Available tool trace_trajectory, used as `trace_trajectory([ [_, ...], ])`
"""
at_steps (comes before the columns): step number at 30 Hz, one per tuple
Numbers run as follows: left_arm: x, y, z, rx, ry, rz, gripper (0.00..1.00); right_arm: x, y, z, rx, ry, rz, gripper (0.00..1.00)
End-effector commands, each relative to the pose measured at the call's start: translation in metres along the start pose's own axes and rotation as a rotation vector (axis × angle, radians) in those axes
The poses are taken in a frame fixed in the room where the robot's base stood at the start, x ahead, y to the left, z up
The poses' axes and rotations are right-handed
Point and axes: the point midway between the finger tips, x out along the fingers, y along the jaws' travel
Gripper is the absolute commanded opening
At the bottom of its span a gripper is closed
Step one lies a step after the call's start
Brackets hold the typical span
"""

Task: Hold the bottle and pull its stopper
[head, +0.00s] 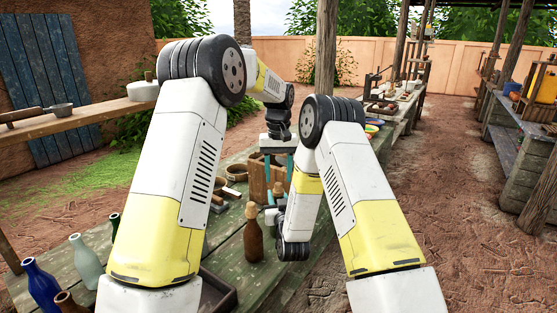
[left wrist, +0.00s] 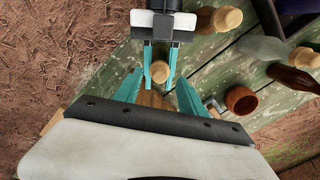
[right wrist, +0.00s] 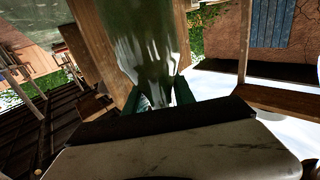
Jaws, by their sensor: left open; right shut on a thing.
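The bottle (right wrist: 150,45) is pale grey-green glass and fills the middle of the right wrist view. My right gripper (right wrist: 163,97) is shut on it. In the left wrist view its tan cork stopper (left wrist: 159,72) shows from above, between the teal fingers of my right gripper (left wrist: 160,50). My left gripper (left wrist: 160,92) is open, its fingers pointing down at the stopper, one to each side. In the head view my left gripper (head: 279,178) is above the stopper (head: 279,188); my right arm partly hides the bottle there.
A brown corked bottle (head: 253,238) stands on the green plank table (head: 226,232) close by. Blue (head: 40,285) and pale green (head: 86,262) bottles stand at the left. Bowls (head: 236,172) and a wooden crate (head: 257,178) are behind. Open dirt floor lies to the right.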

Motion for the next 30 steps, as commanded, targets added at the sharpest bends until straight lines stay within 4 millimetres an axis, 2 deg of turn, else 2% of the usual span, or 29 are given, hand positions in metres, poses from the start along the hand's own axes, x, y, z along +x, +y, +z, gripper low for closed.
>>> trace_trajectory([
  [6, 0.025, 0.0, 0.0, 0.0, -0.001, -0.001, 0.48, -0.001, 0.0, 0.002, 0.0, -0.006, 0.0, 0.0],
  [17, 0.029, 0.0, 0.0, 0.0, 0.0, 0.0, 0.48, -0.001, 0.0, 0.003, 0.0, -0.007, 0.0, 0.0],
  [20, 0.029, 0.0, 0.0, 0.0, 0.0, 0.0, 0.32, -0.001, 0.0, 0.003, 0.0, -0.007, 0.0, 0.0],
  [25, 0.029, 0.0, 0.0, 0.0, 0.0, 0.0, 0.0, -0.001, 0.0, 0.003, 0.0, -0.007, 0.0, 0.0],
  [30, 0.029, 0.0, 0.0, 0.0, 0.0, 0.0, 0.0, -0.001, 0.0, 0.003, -0.001, -0.008, 0.0, 0.0],
])
